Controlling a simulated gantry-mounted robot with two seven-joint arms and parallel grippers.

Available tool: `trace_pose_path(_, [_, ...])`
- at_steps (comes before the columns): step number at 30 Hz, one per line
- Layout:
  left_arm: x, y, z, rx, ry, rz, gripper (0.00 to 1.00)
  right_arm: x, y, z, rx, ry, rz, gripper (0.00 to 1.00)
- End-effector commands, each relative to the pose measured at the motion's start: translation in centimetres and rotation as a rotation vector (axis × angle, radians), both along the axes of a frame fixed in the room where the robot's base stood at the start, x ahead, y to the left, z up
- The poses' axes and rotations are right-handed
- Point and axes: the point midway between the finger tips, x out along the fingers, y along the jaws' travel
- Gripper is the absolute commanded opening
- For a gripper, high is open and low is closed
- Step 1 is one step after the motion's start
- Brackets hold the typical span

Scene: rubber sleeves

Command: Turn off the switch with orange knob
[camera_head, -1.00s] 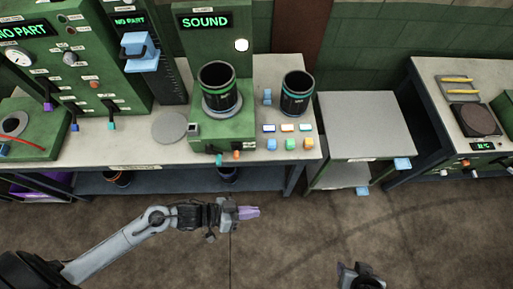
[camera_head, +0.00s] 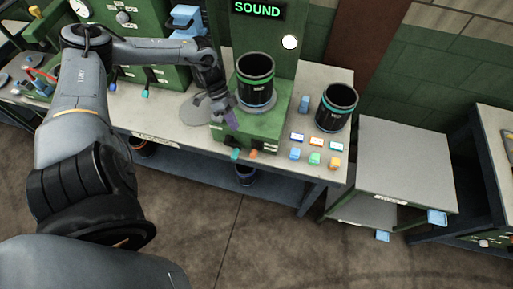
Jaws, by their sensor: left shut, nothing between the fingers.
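The orange knob (camera_head: 253,154) sits low on the front of the green station (camera_head: 262,130) marked SOUND, beside a teal knob (camera_head: 236,154). Whether its switch is on or off is too small to tell. My left gripper (camera_head: 231,117) is shut and empty at the left side of this station, above and to the left of the orange knob. Its purple fingertips are close to the green housing; I cannot tell if they touch it. My right gripper is out of view.
A black sleeve (camera_head: 255,80) stands on the station and another sleeve (camera_head: 336,108) stands to its right. Several coloured buttons (camera_head: 315,158) lie right of the knobs. A grey side table (camera_head: 400,165) stands at the right. The floor in front is clear.

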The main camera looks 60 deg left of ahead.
Motion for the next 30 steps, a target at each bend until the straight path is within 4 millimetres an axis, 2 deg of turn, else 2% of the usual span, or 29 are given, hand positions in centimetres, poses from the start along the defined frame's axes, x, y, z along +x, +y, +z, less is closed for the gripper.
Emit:
trace_pose_path(4, [1.2, 1.5, 1.3, 0.04, -0.034, -0.001, 0.0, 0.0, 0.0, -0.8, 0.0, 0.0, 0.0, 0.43])
trace_pose_path(18, [1.7, 1.3, 1.5, 0.038, -0.046, -0.002, 0.0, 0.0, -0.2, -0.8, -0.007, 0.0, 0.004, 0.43])
trace_pose_path(23, [1.8, 0.9, 0.8, 0.036, -0.046, -0.001, 0.0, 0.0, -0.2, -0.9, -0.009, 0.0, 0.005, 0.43])
trace_pose_path(30, [2.3, -1.0, -2.2, 0.033, -0.047, 0.001, 0.0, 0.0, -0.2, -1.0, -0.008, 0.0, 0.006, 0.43])
